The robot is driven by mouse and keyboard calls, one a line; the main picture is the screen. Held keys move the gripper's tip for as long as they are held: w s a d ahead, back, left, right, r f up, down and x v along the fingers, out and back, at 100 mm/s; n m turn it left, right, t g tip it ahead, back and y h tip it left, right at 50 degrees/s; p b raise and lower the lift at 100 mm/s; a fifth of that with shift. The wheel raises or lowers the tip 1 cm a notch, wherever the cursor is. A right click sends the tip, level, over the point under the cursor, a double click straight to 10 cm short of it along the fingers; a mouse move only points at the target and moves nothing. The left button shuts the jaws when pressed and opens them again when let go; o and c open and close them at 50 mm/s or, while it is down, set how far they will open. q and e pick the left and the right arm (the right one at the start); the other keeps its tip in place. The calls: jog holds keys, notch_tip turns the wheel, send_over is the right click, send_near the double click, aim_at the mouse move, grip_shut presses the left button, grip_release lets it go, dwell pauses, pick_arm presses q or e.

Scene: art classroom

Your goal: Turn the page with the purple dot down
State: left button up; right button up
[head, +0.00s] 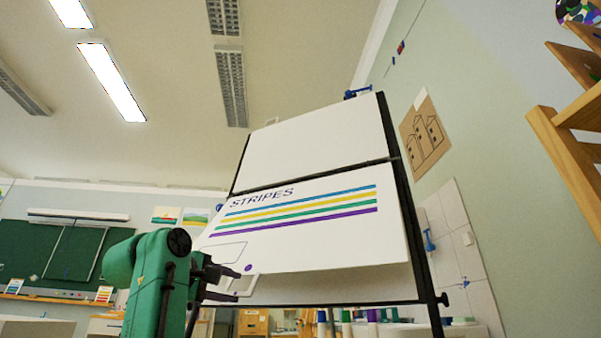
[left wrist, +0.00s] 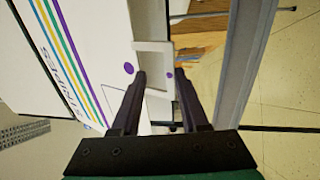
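The page (head: 330,245) headed "STRIPES", with blue, yellow, green and purple lines, hangs on the easel; its lower edge stands off the board. The purple dot (head: 248,268) is near its lower left corner and also shows in the left wrist view (left wrist: 128,68). A white frame-shaped tab (left wrist: 153,46) sticks out beside the dot. My left gripper (head: 246,284) is at this tab. In the left wrist view its fingers (left wrist: 161,74) are apart, with part of the tab showing between them; contact cannot be told. My right gripper is not in view.
A blank white panel (head: 320,138) is above the easel's dark crossbar (head: 310,178). The dark easel post (head: 405,200) stands on the right. Bottles (head: 347,317) stand behind below. A wooden rack (head: 560,140) is at far right.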

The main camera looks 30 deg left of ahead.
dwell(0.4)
pick_arm(q)
jog(key=s+r+b, duration=0.1)
jog(key=s+r, duration=0.1)
jog(key=s, duration=1)
jog(key=shift+d+r, duration=0.15)
jog(key=shift+d, duration=0.15)
dwell(1.1)
dwell(0.5)
